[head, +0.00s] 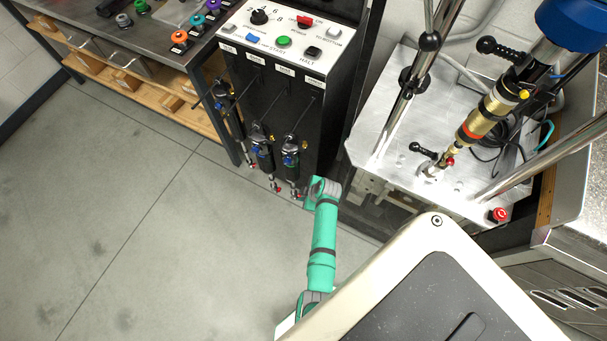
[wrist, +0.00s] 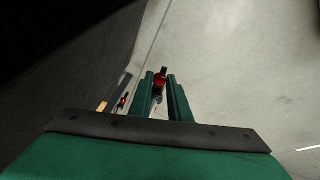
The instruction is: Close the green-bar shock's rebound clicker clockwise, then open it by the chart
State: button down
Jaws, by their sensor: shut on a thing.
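Several dark shocks hang in a row on the black front of the control cabinet in the head view. The right-hand shock (head: 290,155) and the middle shock (head: 262,152) have silver lower ends with small red parts. My gripper (wrist: 161,88) is at the lower end of the right-hand shock. In the wrist view its two green fingers are shut on a red clicker knob (wrist: 160,78). A second red knob (wrist: 122,101) shows to the left, apart from the fingers.
The control panel (head: 325,35) with a dial and coloured buttons is above the shocks. A workbench (head: 160,45) with coloured knobs stands at left. The dyno's metal plate (head: 385,150), carrying a gold shock (head: 480,120), is at right. The floor (head: 130,220) at left is clear.

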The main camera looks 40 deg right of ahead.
jog(key=shift+w+d+g+y, duration=0.15)
jog(key=shift+g+y, duration=0.25)
jog(key=shift+y, duration=0.3)
jog(key=c, duration=1.6)
grip_release()
jog(key=shift+c, duration=0.2)
jog(key=shift+d, duration=0.1)
jog(key=v, duration=1)
jog(key=shift+r, duration=0.4)
